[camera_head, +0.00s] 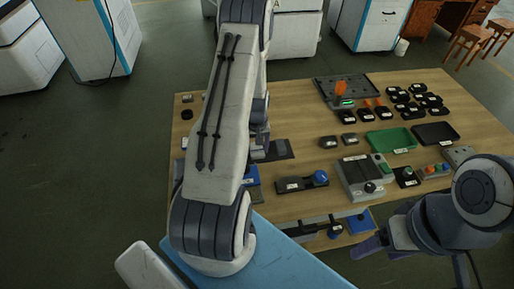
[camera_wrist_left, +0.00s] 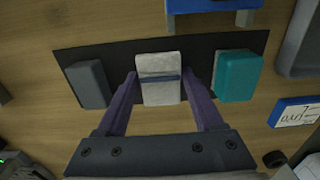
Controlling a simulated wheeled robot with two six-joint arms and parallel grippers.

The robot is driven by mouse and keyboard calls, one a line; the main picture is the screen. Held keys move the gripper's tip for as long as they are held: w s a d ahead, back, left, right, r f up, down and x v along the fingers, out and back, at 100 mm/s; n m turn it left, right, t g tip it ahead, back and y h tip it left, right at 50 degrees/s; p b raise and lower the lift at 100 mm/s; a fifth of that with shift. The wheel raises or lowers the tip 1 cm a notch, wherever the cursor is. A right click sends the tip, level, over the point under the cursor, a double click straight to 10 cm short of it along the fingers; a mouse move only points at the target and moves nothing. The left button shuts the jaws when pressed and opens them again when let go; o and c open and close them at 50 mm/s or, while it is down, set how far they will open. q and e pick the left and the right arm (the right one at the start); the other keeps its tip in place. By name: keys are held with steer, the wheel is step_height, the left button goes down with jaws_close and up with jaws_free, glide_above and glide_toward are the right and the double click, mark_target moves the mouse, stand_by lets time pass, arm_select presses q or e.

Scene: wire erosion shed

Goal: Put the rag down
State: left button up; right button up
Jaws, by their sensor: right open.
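The rag (camera_wrist_left: 160,90) is a pale grey folded pad with a dark blue band. In the left wrist view it is over a black mat (camera_wrist_left: 118,52), between a dark grey block and a teal block. My left gripper (camera_wrist_left: 160,82) has its purple fingers against both sides of the rag and appears shut on it. I cannot tell whether the rag touches the mat. In the head view my left arm hides the rag and gripper; part of the dark mat (camera_head: 281,150) shows beside it. My right gripper (camera_head: 370,246) is open near the table's front edge, partly hidden by its own arm.
The dark grey block (camera_wrist_left: 88,84) and teal block (camera_wrist_left: 238,76) flank the rag closely. A blue-edged label (camera_wrist_left: 296,112) lies to the right. On the wooden table (camera_head: 300,125) stand a grey control box (camera_head: 362,180), a green tray (camera_head: 391,140), a black tray (camera_head: 436,133) and several small black parts.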

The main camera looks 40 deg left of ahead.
mark_target(257, 149)
arm_select(q)
steer(key=shift+o, duration=0.9)
steer(key=shift+r, duration=0.65)
step_height(257, 149, up, 11)
steer(key=b, duration=0.1)
